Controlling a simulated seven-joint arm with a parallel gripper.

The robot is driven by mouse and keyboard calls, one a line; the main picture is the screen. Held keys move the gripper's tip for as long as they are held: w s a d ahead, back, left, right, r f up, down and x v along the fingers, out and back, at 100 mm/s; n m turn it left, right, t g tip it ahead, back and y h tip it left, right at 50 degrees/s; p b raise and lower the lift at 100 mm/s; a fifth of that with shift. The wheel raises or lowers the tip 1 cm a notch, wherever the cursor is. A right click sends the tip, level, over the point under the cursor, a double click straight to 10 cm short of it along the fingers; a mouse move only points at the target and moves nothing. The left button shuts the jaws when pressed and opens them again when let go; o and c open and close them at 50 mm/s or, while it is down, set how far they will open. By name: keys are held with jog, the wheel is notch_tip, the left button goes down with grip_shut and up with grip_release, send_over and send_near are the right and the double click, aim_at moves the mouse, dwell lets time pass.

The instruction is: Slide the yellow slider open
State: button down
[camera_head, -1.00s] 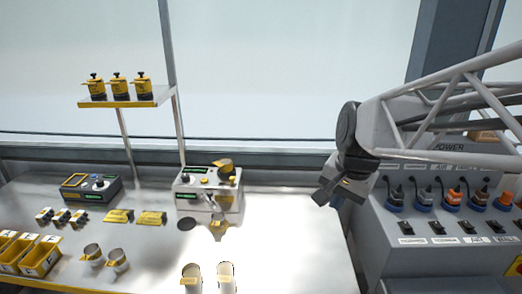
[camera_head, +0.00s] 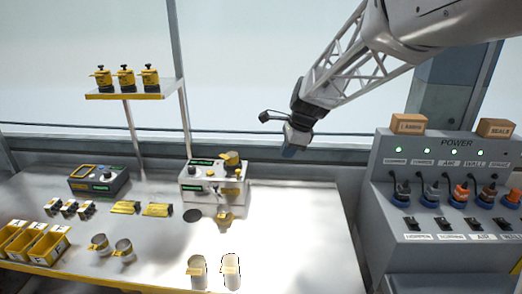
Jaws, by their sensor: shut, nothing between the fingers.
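The seeder machine (camera_head: 205,194), a white box with dark displays and knobs, stands on the bench left of centre. A yellow and dark cup-like part (camera_head: 231,159) sits on its top right. A yellow piece (camera_head: 224,215) sticks out at its lower front. Small yellow parts also show on its face; I cannot tell which yellow part is the slider. My gripper (camera_head: 290,151) hangs in the air to the right of the machine and higher in the picture, pointing down. It is shut, holds nothing and is clearly apart from the machine.
A shelf (camera_head: 130,95) with several yellow-black canisters stands at left. Yellow bins (camera_head: 48,248) and metal cups (camera_head: 123,253) lie at front left. Two white cups (camera_head: 231,272) stand at the front. A grey power panel (camera_head: 450,190) is at right. The bench right of the machine is clear.

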aim_at(238, 173)
jog(key=w+a+f+m+y, duration=0.1)
jog(key=w+a+f+m, duration=0.4)
jog(key=w, duration=0.5)
jog(key=shift+w+a+f, duration=0.25)
jog(key=shift+a+f, duration=0.05)
jog(key=shift+a, duration=0.8)
jog(key=shift+f, duration=0.1)
jog(key=shift+w+a+f, duration=0.35)
jog(key=shift+a+f, duration=0.9)
jog(key=shift+f, duration=0.25)
jog(key=shift+w+a+f, duration=0.3)
jog(key=shift+a+f, duration=0.95)
jog(key=shift+f, duration=0.25)
jog(key=shift+w+a+f, duration=0.35)
jog(key=shift+a+f, duration=0.9)
jog(key=shift+f, duration=0.25)
